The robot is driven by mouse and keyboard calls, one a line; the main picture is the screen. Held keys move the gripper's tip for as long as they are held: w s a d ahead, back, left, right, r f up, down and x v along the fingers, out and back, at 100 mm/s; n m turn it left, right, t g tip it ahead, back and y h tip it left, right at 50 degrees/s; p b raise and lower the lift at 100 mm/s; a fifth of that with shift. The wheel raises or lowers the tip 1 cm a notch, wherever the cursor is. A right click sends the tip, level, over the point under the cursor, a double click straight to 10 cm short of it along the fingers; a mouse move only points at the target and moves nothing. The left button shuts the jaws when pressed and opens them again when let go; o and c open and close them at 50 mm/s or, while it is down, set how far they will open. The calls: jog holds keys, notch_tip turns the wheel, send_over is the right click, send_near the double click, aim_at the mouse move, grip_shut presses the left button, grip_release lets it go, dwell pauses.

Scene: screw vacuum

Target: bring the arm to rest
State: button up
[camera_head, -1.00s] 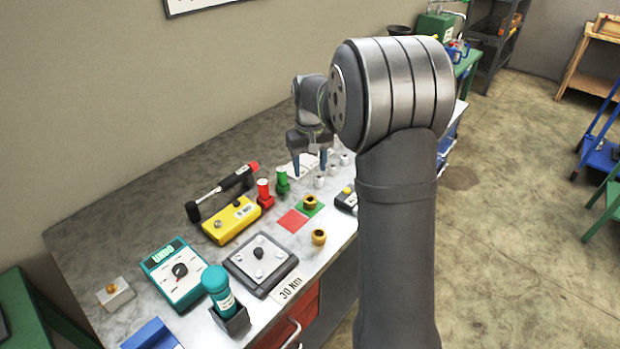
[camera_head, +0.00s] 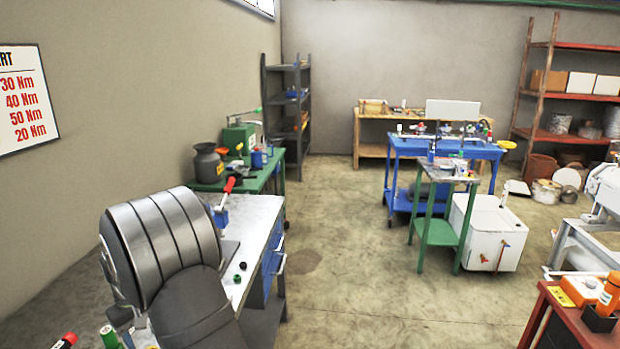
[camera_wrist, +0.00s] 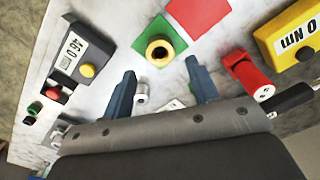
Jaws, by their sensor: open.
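My gripper (camera_wrist: 161,67) shows in the wrist view with its two blue-grey fingers apart and nothing held between them. It is over the marble-topped bench (camera_wrist: 125,22). A brass ring (camera_wrist: 160,50) on a green square (camera_wrist: 177,28) lies just beyond the fingertips. A small silver fitting (camera_wrist: 141,94) stands on the bench near the left finger; I cannot tell its exact gap from it. In the head view my arm covers part of the bench (camera_head: 258,213), and my gripper is not visible there.
The wrist view shows a red square (camera_wrist: 196,14), a red cylinder (camera_wrist: 247,74), a yellow box (camera_wrist: 290,34) and a grey box with a yellow button (camera_wrist: 75,58) around the gripper. In the head view, open floor (camera_head: 345,235) lies between the bench and a green cart (camera_head: 437,233).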

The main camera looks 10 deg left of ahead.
notch_tip(320, 180, down, 5)
jog(key=shift+f, duration=0.15)
notch_tip(320, 180, up, 3)
jog(key=shift+f, duration=0.15)
jog(key=shift+r, duration=0.6)
